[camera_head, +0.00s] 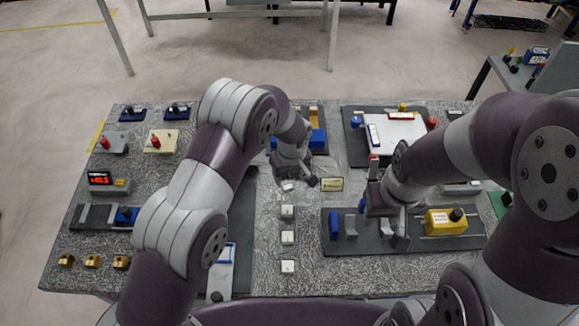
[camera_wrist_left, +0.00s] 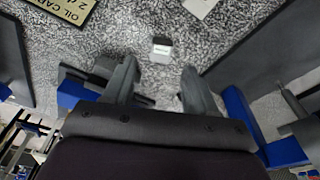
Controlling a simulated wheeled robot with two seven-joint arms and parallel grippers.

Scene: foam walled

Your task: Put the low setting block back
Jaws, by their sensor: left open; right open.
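Several small pale blocks with white tops stand in a column at mid-table in the head view. One small block (camera_head: 288,186) is right by my left gripper (camera_head: 298,180), and the others, such as this block (camera_head: 287,211), stand nearer the front. In the left wrist view one dark block with a white top (camera_wrist_left: 161,52) lies just beyond my open, empty left fingertips (camera_wrist_left: 160,78), roughly centred between them. Its lettering is too small to read, so I cannot tell which setting it is. My right gripper (camera_head: 388,212) is open above the front right dark plate (camera_head: 345,246).
A yellow box (camera_head: 445,221) sits on the front right plate. A yellow label plate (camera_head: 331,184) lies right of my left gripper and reads "OIL CAP" in the left wrist view (camera_wrist_left: 68,8). A red-digit display (camera_head: 101,179) stands at the left. My left arm hides the left middle.

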